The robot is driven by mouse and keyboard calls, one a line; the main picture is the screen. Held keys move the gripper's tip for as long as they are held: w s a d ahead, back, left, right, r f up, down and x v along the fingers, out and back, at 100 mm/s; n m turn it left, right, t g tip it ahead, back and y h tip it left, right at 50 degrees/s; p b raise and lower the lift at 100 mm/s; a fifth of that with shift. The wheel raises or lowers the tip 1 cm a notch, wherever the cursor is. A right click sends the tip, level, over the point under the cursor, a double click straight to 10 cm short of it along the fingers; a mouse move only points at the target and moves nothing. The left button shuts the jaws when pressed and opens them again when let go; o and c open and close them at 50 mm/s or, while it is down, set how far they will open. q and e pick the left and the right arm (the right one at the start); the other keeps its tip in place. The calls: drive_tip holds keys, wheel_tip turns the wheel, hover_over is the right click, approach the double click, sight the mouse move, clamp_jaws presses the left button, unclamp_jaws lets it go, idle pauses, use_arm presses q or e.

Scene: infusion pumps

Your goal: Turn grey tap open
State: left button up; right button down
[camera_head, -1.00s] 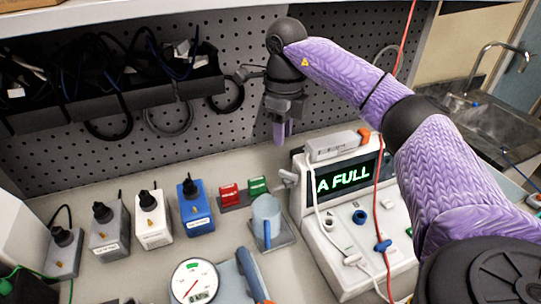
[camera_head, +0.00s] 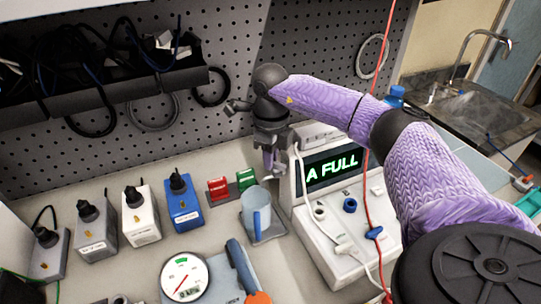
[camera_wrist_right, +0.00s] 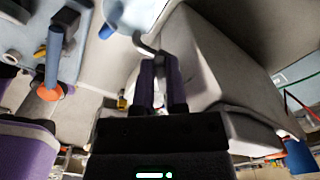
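The grey tap (camera_wrist_right: 147,46) shows in the right wrist view as a small bent lever at the side of the pale pump unit. In the head view my right gripper (camera_head: 273,159) hides most or all of it. The gripper points down close against the left side of the pump unit (camera_head: 325,221), whose screen reads "A FULL". In the right wrist view its purple fingers (camera_wrist_right: 161,72) stand slightly apart. The tap's end is at or just beyond the fingertips, and I cannot tell whether they touch it. My left gripper is not in view.
A blue-grey mug (camera_head: 256,211) stands close left of the pump unit. Red (camera_head: 218,187) and green (camera_head: 246,180) blocks are behind it. A dial gauge (camera_head: 185,277) lies in front. A red tube (camera_head: 368,200) and white tube (camera_head: 304,185) hang across the pump.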

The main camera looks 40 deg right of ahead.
drive_tip(key=shift+n, duration=0.4)
drive_tip(key=shift+a+r+n+p, duration=0.1)
drive_tip(key=shift+n+p, duration=0.35)
drive_tip(key=shift+n, duration=0.15)
drive_tip(key=n, duration=0.2)
drive_tip(key=shift+s+a+n+p, duration=0.1)
drive_tip(key=shift+n+p, duration=0.2)
drive_tip(key=shift+p, duration=0.05)
drive_tip(key=shift+s+a+n, duration=0.1)
drive_tip(key=shift+n, duration=1.1)
drive_tip(key=shift+s+n+p, duration=0.1)
drive_tip(key=shift+n+p, duration=0.2)
drive_tip(key=shift+n, duration=0.9)
drive_tip(key=shift+a+n, duration=0.1)
drive_tip(key=shift+n, duration=0.2)
